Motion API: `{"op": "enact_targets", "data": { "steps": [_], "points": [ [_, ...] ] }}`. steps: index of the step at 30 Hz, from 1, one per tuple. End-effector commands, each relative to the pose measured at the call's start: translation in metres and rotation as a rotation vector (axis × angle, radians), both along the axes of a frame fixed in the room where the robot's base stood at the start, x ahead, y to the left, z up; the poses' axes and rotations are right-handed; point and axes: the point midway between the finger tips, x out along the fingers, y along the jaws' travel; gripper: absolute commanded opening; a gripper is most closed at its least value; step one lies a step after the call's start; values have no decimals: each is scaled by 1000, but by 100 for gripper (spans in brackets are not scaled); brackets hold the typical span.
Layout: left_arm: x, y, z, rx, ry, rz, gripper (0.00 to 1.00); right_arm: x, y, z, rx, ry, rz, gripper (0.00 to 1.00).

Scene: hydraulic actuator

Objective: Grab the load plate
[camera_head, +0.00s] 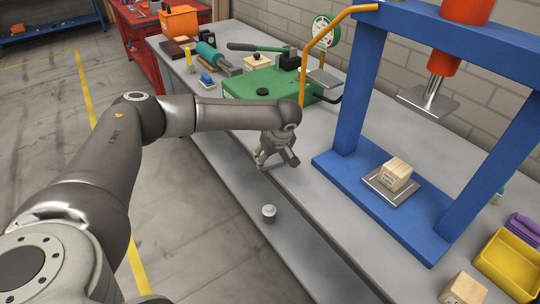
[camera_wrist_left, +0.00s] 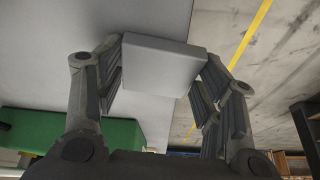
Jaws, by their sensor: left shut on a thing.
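A light grey flat plate (camera_wrist_left: 162,57), which looks like the load plate, sits between the two fingers of my left gripper in the left wrist view. The fingers touch its left and right sides, and the gripper is shut on it. In the head view my left gripper (camera_head: 276,160) is at the front edge of the grey workbench, left of the blue press. The held plate is hard to make out there. My right gripper is not in view.
The blue press frame (camera_head: 357,90) holds a wooden block (camera_head: 396,174) on a metal plate (camera_head: 375,185) below its ram plate (camera_head: 428,101). A green box (camera_head: 262,84) stands behind my gripper. A small grey cylinder (camera_head: 269,212) is below the bench edge. A yellow bin (camera_head: 508,268) is at right.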

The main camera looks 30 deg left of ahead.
Motion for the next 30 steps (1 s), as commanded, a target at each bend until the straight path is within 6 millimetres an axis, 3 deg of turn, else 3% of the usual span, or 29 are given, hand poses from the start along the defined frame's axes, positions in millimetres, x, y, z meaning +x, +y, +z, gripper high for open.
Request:
{"op": "enact_targets", "data": {
  "steps": [11, 12, 17, 30],
  "points": [
    [0, -2, 1, 0, -2, -2, 33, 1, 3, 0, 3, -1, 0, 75],
    [0, -2, 1, 0, -2, -2, 66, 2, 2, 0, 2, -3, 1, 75],
    [1, -2, 1, 0, -2, -2, 87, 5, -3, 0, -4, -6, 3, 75],
    [0, -3, 7, 0, -2, -1, 87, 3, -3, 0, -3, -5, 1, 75]
  ]
}}
